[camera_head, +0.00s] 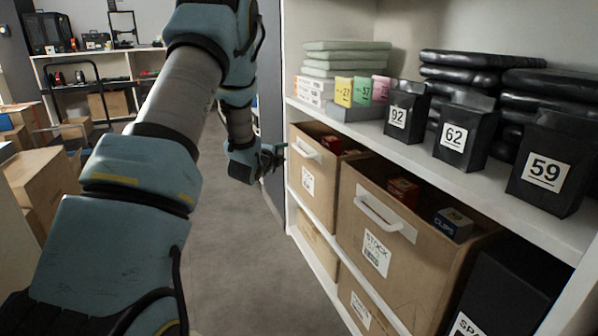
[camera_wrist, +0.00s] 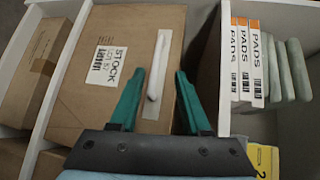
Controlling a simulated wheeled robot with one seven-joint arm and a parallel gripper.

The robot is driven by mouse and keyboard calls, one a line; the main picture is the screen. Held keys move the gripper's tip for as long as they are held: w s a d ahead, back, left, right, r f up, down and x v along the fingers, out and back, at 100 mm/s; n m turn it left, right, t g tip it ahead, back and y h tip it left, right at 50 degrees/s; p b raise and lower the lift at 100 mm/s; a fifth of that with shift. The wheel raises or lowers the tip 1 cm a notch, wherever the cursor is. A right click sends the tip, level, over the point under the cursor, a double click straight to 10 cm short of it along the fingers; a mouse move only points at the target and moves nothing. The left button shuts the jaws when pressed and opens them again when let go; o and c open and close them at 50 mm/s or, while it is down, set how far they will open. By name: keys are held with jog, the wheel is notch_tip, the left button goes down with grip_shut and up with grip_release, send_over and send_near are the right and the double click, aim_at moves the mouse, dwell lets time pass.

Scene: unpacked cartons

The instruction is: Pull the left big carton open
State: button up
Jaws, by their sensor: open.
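The left big carton (camera_head: 318,207) is a brown open-topped box with a white label, on the shelf level below the pads. Its white bar handle (camera_head: 306,149) is high on its front. My gripper (camera_head: 277,158) is just in front of this handle, at the left of the shelf unit. In the wrist view the carton (camera_wrist: 90,100) fills the middle, with a STOCK label. My gripper (camera_wrist: 161,73) is open there, its green fingers on either side of the white handle (camera_wrist: 157,70). I cannot tell whether they touch it.
A second big carton (camera_head: 350,255) with a white handle stands to the right. Smaller cartons (camera_head: 317,245) sit below. The shelf board above carries pads, black numbered boxes (camera_head: 546,165) and black bags. Grey floor (camera_head: 235,260) is clear left of the shelf; other cartons (camera_head: 42,175) stand far left.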

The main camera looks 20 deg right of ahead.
aim_at(299, 149)
jog(key=shift+m+h, duration=0.4)
jog(key=shift+m, duration=0.3)
jog(key=b+x, duration=0.1)
jog(key=x, duration=0.7)
jog(key=s+f+b+x, duration=0.1)
jog(key=x, duration=0.3)
jog(key=shift+d+b, duration=0.35)
jog(key=shift+d, duration=0.05)
grip_shut()
